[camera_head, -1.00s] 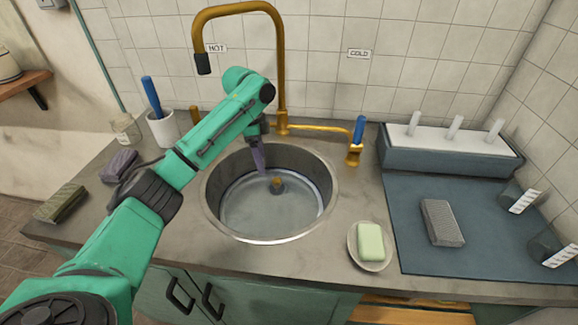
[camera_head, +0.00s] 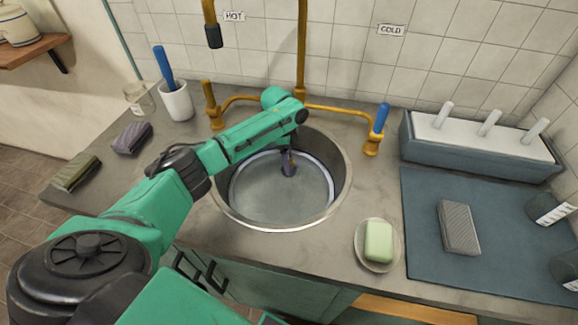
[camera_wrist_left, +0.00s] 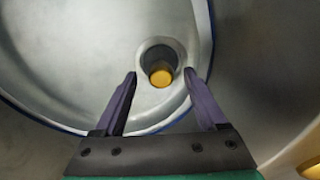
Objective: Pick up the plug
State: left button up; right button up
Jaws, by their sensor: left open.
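The plug shows in the left wrist view as a small round piece with a yellow top (camera_wrist_left: 160,79) and a grey body. It sits low in the metal sink basin (camera_head: 330,207). My left gripper (camera_head: 289,166) reaches down into the basin from the left. In the left wrist view its two purple fingers (camera_wrist_left: 160,88) are open, with the plug between and just beyond their tips. I see no contact. In the head view the gripper and arm hide the plug. My right gripper is not in view.
The brass tap and its pipes (camera_head: 335,110) stand behind the basin. A soap on a dish (camera_head: 379,242) lies at the front right. A grey block (camera_head: 458,228) lies on the blue mat (camera_head: 425,252). A cup with a blue handle (camera_head: 176,102) stands at the back left.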

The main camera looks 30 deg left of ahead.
pick_arm(q)
jog(key=shift+w+d+f, duration=0.1)
jog(key=shift+w+f, duration=0.05)
jog(key=shift+f, duration=0.7)
grip_shut()
jog(key=shift+r, duration=0.15)
